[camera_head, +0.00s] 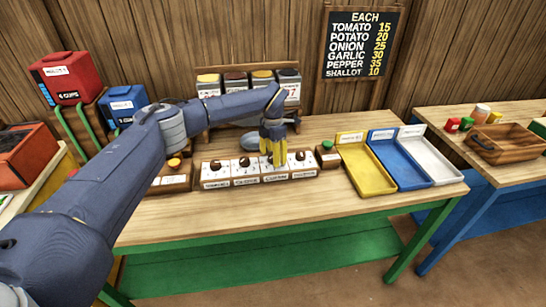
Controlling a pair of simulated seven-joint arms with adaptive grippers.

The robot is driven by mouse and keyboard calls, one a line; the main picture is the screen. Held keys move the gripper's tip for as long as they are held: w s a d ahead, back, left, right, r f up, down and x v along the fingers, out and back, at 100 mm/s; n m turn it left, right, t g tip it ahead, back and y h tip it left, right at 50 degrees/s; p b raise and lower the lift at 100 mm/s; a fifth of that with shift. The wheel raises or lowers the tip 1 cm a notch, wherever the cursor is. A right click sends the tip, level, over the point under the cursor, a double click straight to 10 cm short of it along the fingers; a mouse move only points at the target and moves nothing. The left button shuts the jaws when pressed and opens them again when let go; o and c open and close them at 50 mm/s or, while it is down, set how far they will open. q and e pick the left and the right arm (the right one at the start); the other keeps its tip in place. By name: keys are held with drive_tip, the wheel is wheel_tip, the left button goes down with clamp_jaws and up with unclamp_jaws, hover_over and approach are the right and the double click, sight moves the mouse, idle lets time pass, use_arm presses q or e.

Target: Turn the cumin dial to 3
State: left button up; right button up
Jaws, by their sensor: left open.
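A dial panel (232,182) sits on the wooden stall table, with several dark knobs on white faces in a row. My left gripper (273,158) has yellow fingers and points down over the third dial from the left. It is open, and its fingers hide that dial's knob and setting. I cannot tell whether the fingers touch the knob. My right gripper is not in view.
Spice dispensers (236,84) stand on a rack behind the panel. A small box with a green button (327,147) is right of the panel, and one with an orange button (174,163) is left. Yellow (366,191), blue and white trays lie further right.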

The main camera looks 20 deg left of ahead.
use_arm(q)
drive_tip(key=shift+f, duration=0.3)
clamp_jaws()
idle(0.4)
